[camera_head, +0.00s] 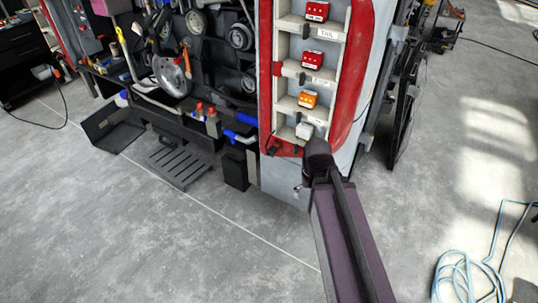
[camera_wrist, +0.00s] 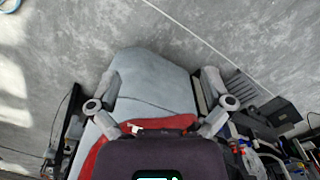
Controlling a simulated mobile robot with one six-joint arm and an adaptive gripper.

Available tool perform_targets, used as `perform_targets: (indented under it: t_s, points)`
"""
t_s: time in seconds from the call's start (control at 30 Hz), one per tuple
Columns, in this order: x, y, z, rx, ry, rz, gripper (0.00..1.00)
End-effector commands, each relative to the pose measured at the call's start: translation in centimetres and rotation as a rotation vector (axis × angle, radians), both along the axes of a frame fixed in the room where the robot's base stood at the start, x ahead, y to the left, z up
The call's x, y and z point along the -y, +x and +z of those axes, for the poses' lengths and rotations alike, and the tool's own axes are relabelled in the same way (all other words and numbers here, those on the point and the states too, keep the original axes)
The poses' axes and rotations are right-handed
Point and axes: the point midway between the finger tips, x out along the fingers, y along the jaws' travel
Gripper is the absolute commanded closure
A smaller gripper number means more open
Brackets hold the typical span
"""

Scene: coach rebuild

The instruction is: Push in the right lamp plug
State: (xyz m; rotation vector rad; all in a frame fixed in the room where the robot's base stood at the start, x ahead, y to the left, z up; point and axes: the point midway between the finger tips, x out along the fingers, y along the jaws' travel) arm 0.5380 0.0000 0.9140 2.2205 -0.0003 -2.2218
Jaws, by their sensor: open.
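A red-rimmed lamp panel (camera_head: 265,75) stands upright on the grey coach body (camera_head: 281,182). Its shelves hold two red blocks (camera_head: 317,11) (camera_head: 312,60), an orange block (camera_head: 307,98) and a white block (camera_head: 304,130), in a column. I cannot tell which part is the right lamp plug. My gripper (camera_head: 318,155) is at the panel's lower end, just below the white block. In the wrist view its fingers (camera_wrist: 161,78) are spread apart over the grey body (camera_wrist: 150,75), with nothing seen between them. The red rim (camera_wrist: 178,122) shows below them. Contact cannot be told.
A dark tool board (camera_head: 205,60) with hanging tools stands left of the panel. A black slatted grate (camera_head: 180,163) lies on the floor before it. Dark metal frames stand close on the right. A pale blue hose (camera_head: 460,270) lies coiled at lower right. Most of the front floor is clear.

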Motion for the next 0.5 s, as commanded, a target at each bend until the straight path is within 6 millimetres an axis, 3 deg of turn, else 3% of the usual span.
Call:
perform_targets:
  t_s: [0.1,0.13,0.43,0.5]
  points:
    - [0.0,0.0,0.0,0.000,0.000,0.000,0.00]
    - [0.0,0.0,0.0,0.000,0.000,0.000,0.06]
    - [-0.3,0.7,-0.3,0.010,-0.018,0.064,0.95]
    - [-0.4,1.1,-0.5,0.016,-0.033,0.108,1.00]
